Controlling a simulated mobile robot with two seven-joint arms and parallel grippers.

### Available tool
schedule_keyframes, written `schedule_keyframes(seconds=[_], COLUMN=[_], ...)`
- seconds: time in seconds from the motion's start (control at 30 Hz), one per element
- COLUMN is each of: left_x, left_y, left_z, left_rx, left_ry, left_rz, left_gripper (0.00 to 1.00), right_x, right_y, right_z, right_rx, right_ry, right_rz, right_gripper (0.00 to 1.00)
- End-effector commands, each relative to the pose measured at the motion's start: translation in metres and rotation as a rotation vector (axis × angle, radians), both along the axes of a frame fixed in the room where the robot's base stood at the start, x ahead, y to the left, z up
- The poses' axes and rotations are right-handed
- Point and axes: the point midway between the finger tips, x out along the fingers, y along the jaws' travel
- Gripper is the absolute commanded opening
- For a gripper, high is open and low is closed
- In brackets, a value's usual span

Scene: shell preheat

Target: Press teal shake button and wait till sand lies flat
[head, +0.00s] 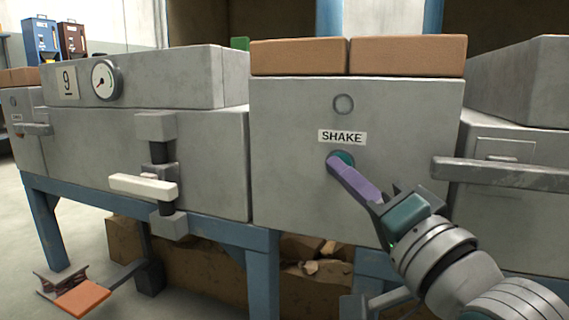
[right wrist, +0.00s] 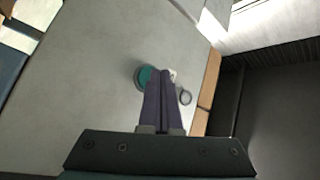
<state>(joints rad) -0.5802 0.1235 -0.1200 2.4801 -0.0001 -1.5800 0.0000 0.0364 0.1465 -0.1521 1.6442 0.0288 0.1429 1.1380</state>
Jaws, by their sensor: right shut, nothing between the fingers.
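The teal shake button (head: 347,157) sits on the front of a grey box (head: 290,140), under a white SHAKE label (head: 342,137). My right gripper (head: 333,160) is shut and empty, with its purple fingertips over the button's left part in the head view. In the right wrist view the button (right wrist: 145,77) shows at the left of the shut fingers (right wrist: 160,75). I cannot tell whether the tips touch or push it. A round grey ring (head: 343,104), dull inside, is above the label. No sand surface is in view. My left gripper is not in view.
Brown blocks (head: 408,55) lie on top of the box. A grey bar handle (head: 505,173) juts out at the right, close to my right arm. At the left are a dial gauge (head: 104,80), a pale handle (head: 143,187) and an orange pedal (head: 83,297) near the floor.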

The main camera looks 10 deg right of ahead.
Motion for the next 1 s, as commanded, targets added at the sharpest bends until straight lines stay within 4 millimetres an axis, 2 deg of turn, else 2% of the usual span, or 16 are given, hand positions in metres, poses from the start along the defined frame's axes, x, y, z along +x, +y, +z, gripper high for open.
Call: schedule_keyframes(seconds=[1.0], left_x=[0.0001], left_y=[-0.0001], left_z=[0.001], left_rx=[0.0], left_ry=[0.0], left_rz=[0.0], left_gripper=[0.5], right_x=[0.0053], right_y=[-0.0038], right_z=[0.0008], right_rx=[0.0], right_ry=[0.0], right_rz=[0.0], right_gripper=[0.0])
